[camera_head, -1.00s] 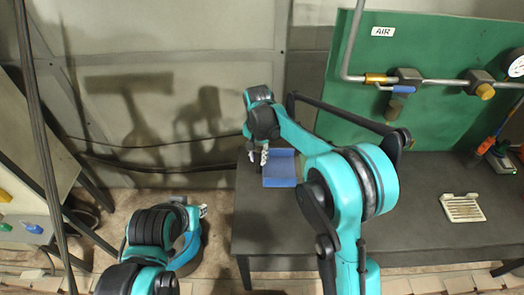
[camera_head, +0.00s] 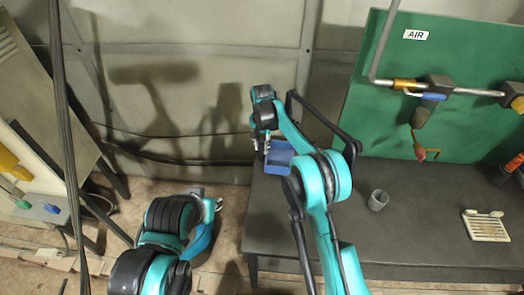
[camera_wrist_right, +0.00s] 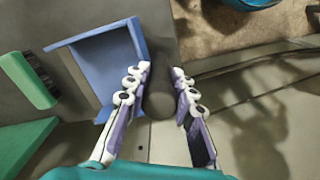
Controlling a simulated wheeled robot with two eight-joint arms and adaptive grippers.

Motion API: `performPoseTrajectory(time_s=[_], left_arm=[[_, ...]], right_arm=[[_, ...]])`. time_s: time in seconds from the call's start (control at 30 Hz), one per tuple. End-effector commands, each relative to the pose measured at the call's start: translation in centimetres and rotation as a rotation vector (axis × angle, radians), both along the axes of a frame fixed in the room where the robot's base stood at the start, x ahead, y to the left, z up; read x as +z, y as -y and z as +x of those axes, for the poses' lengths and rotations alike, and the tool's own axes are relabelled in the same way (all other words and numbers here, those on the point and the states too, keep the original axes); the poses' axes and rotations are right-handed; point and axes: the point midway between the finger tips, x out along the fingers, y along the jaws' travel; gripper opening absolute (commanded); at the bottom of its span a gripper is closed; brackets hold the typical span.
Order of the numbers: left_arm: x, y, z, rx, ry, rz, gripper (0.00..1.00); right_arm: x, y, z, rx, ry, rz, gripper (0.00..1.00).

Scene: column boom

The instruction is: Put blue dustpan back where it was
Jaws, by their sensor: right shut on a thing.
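The blue dustpan (camera_head: 280,155) is at the left back corner of the dark table (camera_head: 330,237). My right gripper (camera_head: 262,147) is shut on the dustpan's dark handle (camera_wrist_right: 160,92), which sits between the two fingers in the wrist view. I cannot tell whether the pan touches the tabletop. My left gripper (camera_head: 213,205) is low, left of the table and apart from the dustpan; its finger opening is too small to judge.
A grey cup (camera_head: 377,200) and a cream slotted tray (camera_head: 485,226) stand on the table. A green board (camera_head: 455,130) with a pipe, valves and an AIR sign rises behind it. A wall (camera_head: 190,60) closes the back. The table's front middle is clear.

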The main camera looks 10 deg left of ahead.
Motion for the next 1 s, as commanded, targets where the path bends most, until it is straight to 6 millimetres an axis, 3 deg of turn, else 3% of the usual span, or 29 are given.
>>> performPoseTrajectory(time_s=[0.13, 0.5, 0.53, 0.6, 1.0], left_arm=[[-0.5, 0.0, 0.0, 0.0, 0.0, 0.0, 0.26], [-0.7, 0.0, 0.0, 0.0, 0.0, 0.0, 0.26], [-0.7, 0.0, 0.0, 0.0, 0.0, 0.0, 0.26], [-0.6, 0.0, 0.0, 0.0, 0.0, 0.0, 0.26], [-0.2, 0.0, 0.0, 0.0, 0.0, 0.0, 0.26]], right_arm=[[-2.4, 0.0, 0.0, 0.0, 0.0, 0.0, 0.0], [-2.9, 0.0, 0.0, 0.0, 0.0, 0.0, 0.0], [-2.9, 0.0, 0.0, 0.0, 0.0, 0.0, 0.27], [-2.8, 0.0, 0.0, 0.0, 0.0, 0.0, 0.45], [-2.1, 0.0, 0.0, 0.0, 0.0, 0.0, 0.45]])
